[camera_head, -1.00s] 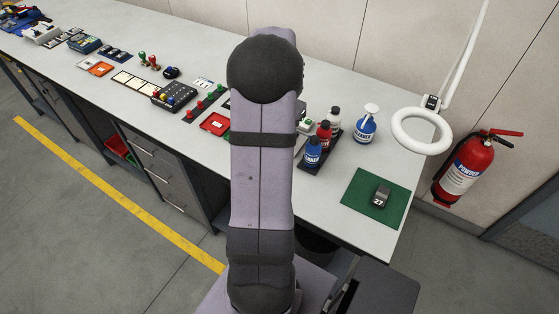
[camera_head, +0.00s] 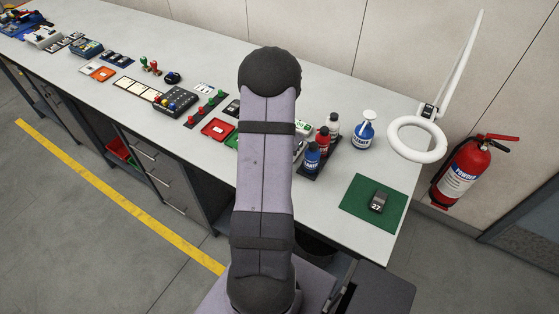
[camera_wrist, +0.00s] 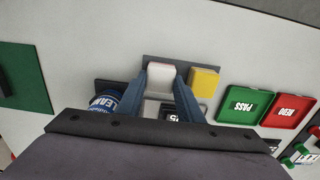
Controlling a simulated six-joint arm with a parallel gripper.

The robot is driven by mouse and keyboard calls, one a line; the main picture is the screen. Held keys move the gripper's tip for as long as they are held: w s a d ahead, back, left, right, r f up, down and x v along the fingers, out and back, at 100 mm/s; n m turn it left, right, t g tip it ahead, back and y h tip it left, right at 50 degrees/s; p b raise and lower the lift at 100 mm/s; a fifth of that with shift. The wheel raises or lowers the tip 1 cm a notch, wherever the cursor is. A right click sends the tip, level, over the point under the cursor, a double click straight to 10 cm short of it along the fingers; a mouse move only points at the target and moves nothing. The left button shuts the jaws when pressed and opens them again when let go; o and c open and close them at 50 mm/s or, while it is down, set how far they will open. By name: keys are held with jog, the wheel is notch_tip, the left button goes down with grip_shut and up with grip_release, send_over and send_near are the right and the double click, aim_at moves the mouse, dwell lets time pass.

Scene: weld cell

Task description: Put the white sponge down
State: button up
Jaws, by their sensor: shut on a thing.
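The white sponge (camera_wrist: 161,79) is between the two blue fingers of my gripper (camera_wrist: 165,78) in the wrist view. The fingers are shut on it. A grey tray or pad (camera_wrist: 204,67) lies beneath it, with a yellow block, which looks like another sponge (camera_wrist: 202,81), just to the right of the fingers. I cannot tell whether the white sponge touches the tray or is held above it. In the head view my arm hides the gripper and the sponge.
A blue bottle (camera_wrist: 104,100) stands close left of the fingers. A green PASS tray (camera_wrist: 243,104) and a red tray (camera_wrist: 288,110) lie to the right. In the head view, a spray bottle (camera_head: 364,131) and a green mat (camera_head: 357,208) are on the bench's right part.

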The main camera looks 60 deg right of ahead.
jog(key=shift+f, duration=0.15)
jog(key=o, duration=1.1)
notch_tip(320, 180, up, 12)
jog(key=b, duration=0.3)
jog(key=shift+r+b, duration=0.2)
jog(key=shift+b, duration=0.1)
jog(key=shift+w+a, duration=0.1)
